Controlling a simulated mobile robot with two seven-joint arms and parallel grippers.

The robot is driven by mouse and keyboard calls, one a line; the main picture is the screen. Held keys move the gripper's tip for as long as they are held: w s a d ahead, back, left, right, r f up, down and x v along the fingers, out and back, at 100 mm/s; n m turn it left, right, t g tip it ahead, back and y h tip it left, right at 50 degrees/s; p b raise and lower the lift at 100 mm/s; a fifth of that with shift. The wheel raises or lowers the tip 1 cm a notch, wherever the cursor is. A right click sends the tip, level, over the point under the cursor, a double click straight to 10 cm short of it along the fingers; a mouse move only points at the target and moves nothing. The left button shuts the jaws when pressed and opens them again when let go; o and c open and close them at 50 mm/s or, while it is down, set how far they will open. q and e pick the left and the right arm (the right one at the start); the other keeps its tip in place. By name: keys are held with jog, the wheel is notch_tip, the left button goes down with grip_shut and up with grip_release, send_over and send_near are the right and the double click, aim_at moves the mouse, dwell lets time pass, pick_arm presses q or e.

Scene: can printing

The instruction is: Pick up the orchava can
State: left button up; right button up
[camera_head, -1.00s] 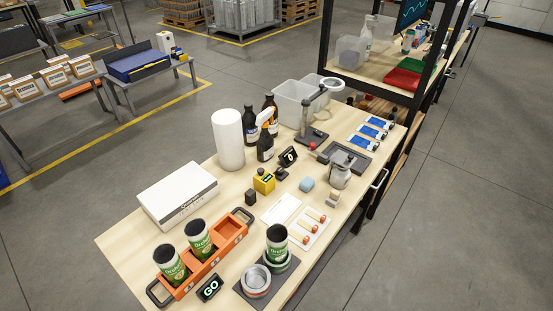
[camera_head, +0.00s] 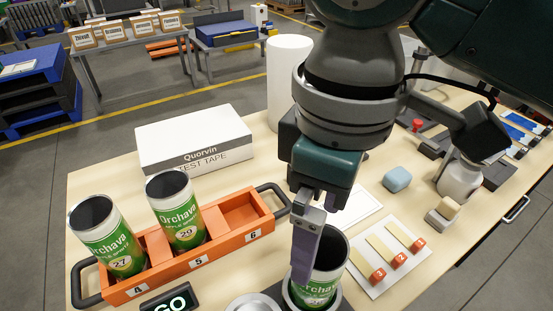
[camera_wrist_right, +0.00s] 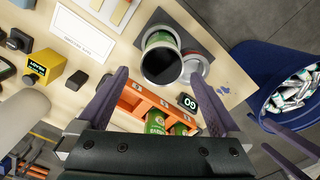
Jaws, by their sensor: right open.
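The Orchava can (camera_head: 333,262) stands open-topped on a dark pad at the bench front, its green label partly hidden by my right gripper (camera_head: 308,240). In the right wrist view the can's dark open mouth (camera_wrist_right: 161,65) shows between and just beyond the fingers of my right gripper (camera_wrist_right: 157,73). That gripper is open and empty. One finger hangs at the can's left side in the head view; contact cannot be told. Two more Orchava cans, 27 (camera_head: 107,240) and 29 (camera_head: 177,215), stand in slots 4 and 5 of the orange rack (camera_head: 235,240). My left gripper is not in view.
Slot 6 of the rack is empty. A GO button (camera_head: 170,301) stands before the rack, and a white Quorvin test tape box (camera_head: 195,140) behind it. A card with numbered sticks (camera_head: 395,250) lies right of the can. A blue bin (camera_wrist_right: 255,75) stands beyond the bench edge.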

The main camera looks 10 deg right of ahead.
jog(key=shift+w+d+f, duration=0.1)
jog(key=shift+f, duration=0.35)
jog(key=f, duration=0.6)
jog(key=s+f, duration=0.1)
jog(key=f, duration=0.2)
jog(key=shift+d, duration=0.2)
jog(key=shift+c, duration=0.4)
jog(key=c, duration=1.2)
